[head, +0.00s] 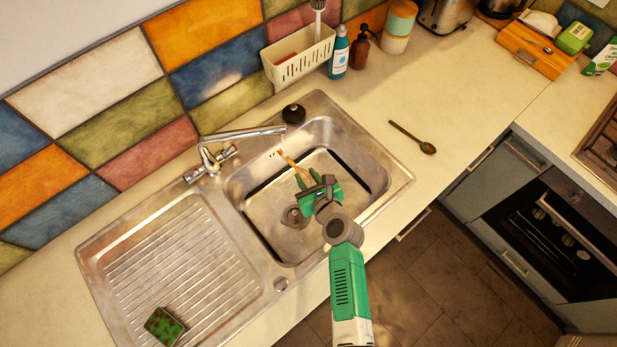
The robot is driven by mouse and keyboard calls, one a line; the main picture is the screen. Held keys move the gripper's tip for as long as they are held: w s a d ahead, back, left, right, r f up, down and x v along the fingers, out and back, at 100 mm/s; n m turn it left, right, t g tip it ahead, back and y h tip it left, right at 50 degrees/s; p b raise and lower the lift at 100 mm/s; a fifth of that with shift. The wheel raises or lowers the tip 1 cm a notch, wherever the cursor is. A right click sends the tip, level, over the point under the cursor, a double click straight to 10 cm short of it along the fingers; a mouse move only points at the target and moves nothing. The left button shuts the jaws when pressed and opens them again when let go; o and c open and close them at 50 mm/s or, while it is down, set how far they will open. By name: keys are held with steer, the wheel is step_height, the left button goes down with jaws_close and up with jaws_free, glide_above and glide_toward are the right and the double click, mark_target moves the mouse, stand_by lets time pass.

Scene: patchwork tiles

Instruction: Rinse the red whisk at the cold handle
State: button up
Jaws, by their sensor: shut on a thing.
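My gripper (305,184) is over the sink basin (262,205), its green fingers shut on a slim orange-tan thing (287,158). I take this for the whisk; its red part is not clear, and the fingers hide some of it. It points up and left towards the spout end of the tap (262,131), just below it in the picture. The metal tap stands behind the basin's left side, with a handle on each side, one on the right (228,152) and one on the left (194,175). I cannot tell which is cold, or whether water runs.
A ribbed drainboard (180,262) lies left, with a green-and-brown sponge (165,326) at its front. A black stopper-like thing (294,113) stands behind the basin. A caddy (300,62), blue bottle (339,55) and brown dispenser (362,48) line the wall. A spoon (413,137) lies right.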

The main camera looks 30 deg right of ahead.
steer(key=shift+w+d, duration=0.2)
steer(key=shift+d, duration=0.4)
steer(key=shift+a, duration=0.15)
steer(key=shift+s+a, duration=0.2)
steer(key=shift+a, duration=0.25)
steer(key=shift+d, duration=0.15)
steer(key=shift+w+d, duration=0.2)
steer(key=shift+d, duration=0.25)
steer(key=s+d+p, duration=0.1)
steer(key=s+d, duration=0.1)
steer(key=s, duration=0.5)
steer(key=shift+s+d+p, duration=0.2)
steer(key=shift+s+p, duration=0.15)
steer(key=shift+p, duration=0.05)
